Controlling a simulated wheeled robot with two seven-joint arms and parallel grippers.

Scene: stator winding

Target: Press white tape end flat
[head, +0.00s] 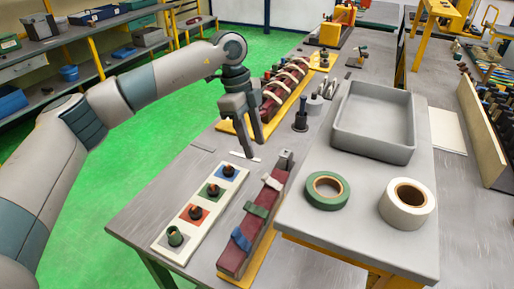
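My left gripper (255,150) points down over the table, with its two fingers apart and nothing visible between them. A thin white strip (238,154) lies just beside and below the fingertips; I cannot tell whether they touch it. A white tape roll (423,220) lies on the raised grey stand at the right. A dark red bar (237,261) in front of the gripper carries blue, green and whitish bands; the whitish band (272,183) is nearest its far end. I cannot make out which piece is the loose tape end. My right gripper is not in view.
A green tape roll (312,204) and a grey tray (371,143) share the raised stand (350,250). A white board (161,243) with coloured squares and dark pegs lies left of the bar. Another red bar with white loops (295,74) stands behind the gripper.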

